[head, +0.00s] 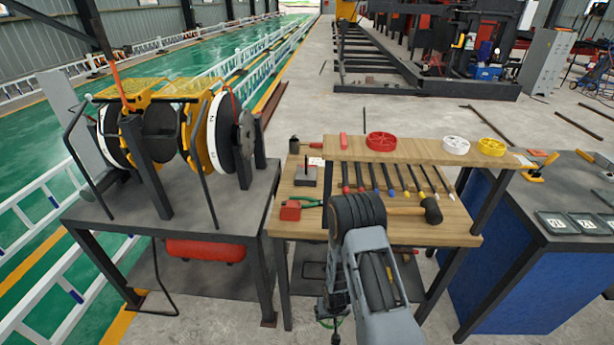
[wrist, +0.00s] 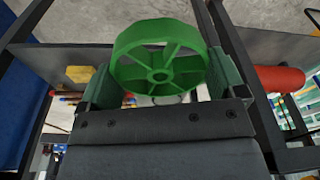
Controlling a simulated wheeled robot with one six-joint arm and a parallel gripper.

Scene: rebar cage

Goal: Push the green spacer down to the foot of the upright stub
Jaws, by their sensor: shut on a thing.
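The green spacer (wrist: 160,58) is a spoked wheel with a central hub. In the wrist view it sits between the two fingers of my gripper (wrist: 162,82), which is shut on it. In the head view my gripper (head: 333,308) hangs low in front of the wooden bench, partly hidden by my arm; only a sliver of green shows there. A thin dark upright stub (head: 307,163) appears to rise from a grey block at the bench's left, apart from my gripper. The stub does not show clearly in the wrist view.
A raised wooden shelf (head: 430,151) carries a red wheel (head: 381,141), a white wheel (head: 456,145) and a yellow wheel (head: 491,147). A reel stand (head: 180,140) stands left, a blue cabinet (head: 530,270) right.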

